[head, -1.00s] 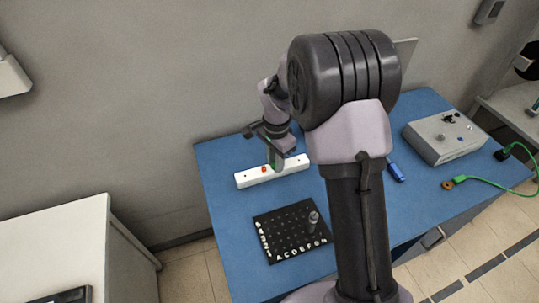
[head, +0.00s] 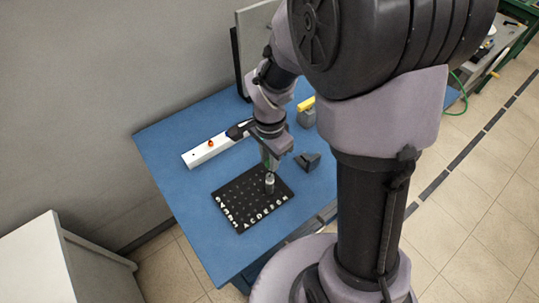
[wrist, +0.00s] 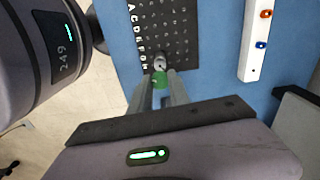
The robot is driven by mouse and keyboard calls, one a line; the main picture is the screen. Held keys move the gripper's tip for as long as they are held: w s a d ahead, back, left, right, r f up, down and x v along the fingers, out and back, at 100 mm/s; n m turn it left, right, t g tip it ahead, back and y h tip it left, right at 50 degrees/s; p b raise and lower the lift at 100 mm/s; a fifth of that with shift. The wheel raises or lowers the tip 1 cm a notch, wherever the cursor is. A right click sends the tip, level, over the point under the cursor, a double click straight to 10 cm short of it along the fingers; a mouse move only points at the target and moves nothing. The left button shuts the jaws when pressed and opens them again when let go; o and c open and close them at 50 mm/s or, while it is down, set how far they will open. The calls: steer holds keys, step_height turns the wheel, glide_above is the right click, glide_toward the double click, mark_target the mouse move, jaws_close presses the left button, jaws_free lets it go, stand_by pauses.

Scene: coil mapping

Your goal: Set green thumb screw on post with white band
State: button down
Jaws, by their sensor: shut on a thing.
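My gripper (head: 268,166) is shut on the green thumb screw, over the black lettered board (head: 232,208). The green thumb screw shows between the fingertips in the wrist view (wrist: 160,78) and as a little green in the head view. A grey metal post (head: 270,186) stands on the board just under the gripper. In the wrist view the post's top (wrist: 160,62) shows right beside the green screw. I cannot tell whether they touch, and a white band is not clear on the post.
A white bar (head: 197,157) lies behind the board, with a red screw (head: 210,143); a blue screw (wrist: 261,45) also shows on it in the wrist view. A dark block (head: 308,161) sits right of the board. The blue table (head: 165,150) is clear at left.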

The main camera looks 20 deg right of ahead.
steer(key=shift+f, duration=0.5)
steer(key=shift+f+b, duration=0.15)
steer(key=shift+b, duration=0.15)
steer(key=shift+f+b, duration=0.95)
steer(key=shift+f+b, duration=0.5)
steer(key=m, duration=0.5)
steer(key=c, duration=1.1)
jaws_free()
steer(key=shift+c, duration=0.2)
